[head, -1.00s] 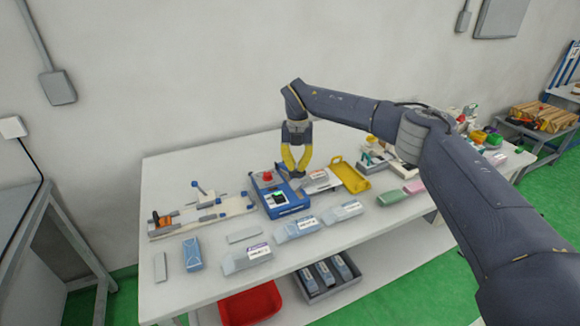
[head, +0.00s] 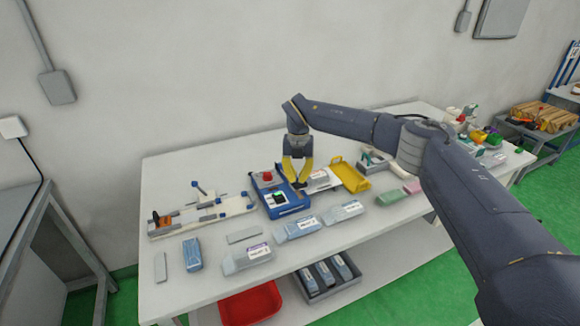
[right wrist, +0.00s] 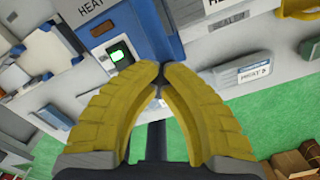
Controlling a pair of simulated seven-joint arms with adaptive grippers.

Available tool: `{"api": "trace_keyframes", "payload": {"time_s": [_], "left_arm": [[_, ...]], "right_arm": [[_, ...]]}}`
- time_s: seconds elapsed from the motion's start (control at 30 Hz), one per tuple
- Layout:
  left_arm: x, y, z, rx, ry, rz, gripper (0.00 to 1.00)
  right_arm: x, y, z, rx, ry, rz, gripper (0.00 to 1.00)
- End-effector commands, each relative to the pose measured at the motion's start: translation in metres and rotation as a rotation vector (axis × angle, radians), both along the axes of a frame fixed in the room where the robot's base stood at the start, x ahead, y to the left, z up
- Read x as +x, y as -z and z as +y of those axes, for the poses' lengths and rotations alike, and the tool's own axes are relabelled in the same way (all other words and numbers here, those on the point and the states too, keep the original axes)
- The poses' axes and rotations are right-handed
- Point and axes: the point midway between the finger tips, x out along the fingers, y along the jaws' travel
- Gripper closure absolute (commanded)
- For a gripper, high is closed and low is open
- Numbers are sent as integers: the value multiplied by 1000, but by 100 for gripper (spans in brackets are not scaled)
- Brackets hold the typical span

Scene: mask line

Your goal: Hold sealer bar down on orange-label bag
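My right gripper (head: 298,182) is low over the table, at the right edge of a blue machine (head: 290,209) with a red knob and a green-lit screen. Its yellow fingers bow outward and their tips come together; the right wrist view (right wrist: 160,74) shows nothing clear between them. The blue machine (right wrist: 148,38) is just beyond the tips there. A white-and-blue fixture with raised levers (head: 205,212) stands to the left, with an orange part (head: 163,221) at its left end. I cannot tell which part is the sealer bar or pick out an orange-label bag. My left gripper is out of view.
Labelled bags (head: 247,259) lie along the table front. A yellow tray (head: 350,176) and a white labelled item (head: 321,181) are right of the gripper. A red bin (head: 250,303) and a grey crate (head: 327,282) sit below. The table's back left is clear.

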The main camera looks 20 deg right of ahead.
Motion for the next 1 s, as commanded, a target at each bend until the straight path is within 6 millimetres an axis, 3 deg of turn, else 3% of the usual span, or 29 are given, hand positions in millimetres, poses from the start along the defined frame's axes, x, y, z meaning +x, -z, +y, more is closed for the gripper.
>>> {"api": "trace_keyframes", "payload": {"time_s": [1.0], "left_arm": [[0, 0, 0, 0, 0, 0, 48]], "right_arm": [[-7, 34, -1, -1, 0, 1, 100]]}}
